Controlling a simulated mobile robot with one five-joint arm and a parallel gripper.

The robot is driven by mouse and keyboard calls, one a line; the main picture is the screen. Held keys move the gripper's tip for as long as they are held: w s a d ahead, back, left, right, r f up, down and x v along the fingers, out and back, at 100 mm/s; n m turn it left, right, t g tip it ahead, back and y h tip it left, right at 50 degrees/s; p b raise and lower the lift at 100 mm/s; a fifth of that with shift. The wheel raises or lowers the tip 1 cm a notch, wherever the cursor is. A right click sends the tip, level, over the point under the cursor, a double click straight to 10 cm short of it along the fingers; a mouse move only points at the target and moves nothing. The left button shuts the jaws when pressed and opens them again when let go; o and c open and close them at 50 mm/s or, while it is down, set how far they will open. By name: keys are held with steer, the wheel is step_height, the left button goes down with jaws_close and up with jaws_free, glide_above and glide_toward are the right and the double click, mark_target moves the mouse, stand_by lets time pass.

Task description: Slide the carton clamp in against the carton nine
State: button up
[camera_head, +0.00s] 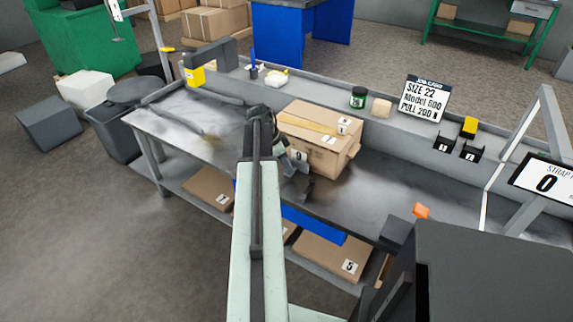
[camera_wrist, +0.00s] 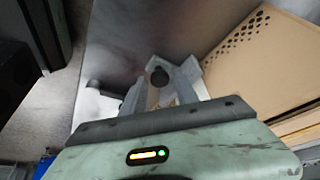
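The carton nine (camera_head: 318,145) is a closed brown box with a tape strip and a 9 label, standing on the grey workbench. Its brown side fills the right of the wrist view (camera_wrist: 262,62). The carton clamp seems to be the grey piece with a black knob (camera_wrist: 159,76) beside the carton. In the head view, my arm and dark gripper parts hide most of it. My gripper (camera_wrist: 162,92) points down at the carton's near left side. Its two grey fingers stand apart, with the knob showing between and beyond them; contact is unclear.
A sign (camera_head: 424,98), a green-black jar (camera_head: 358,97) and small black holders (camera_head: 458,146) stand along the bench's back ledge. The bench's left part is mostly clear. Cartons (camera_head: 330,257) lie on the shelf below.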

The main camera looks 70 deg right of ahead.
steer(key=p+v, duration=0.7)
steer(key=shift+r, duration=0.4)
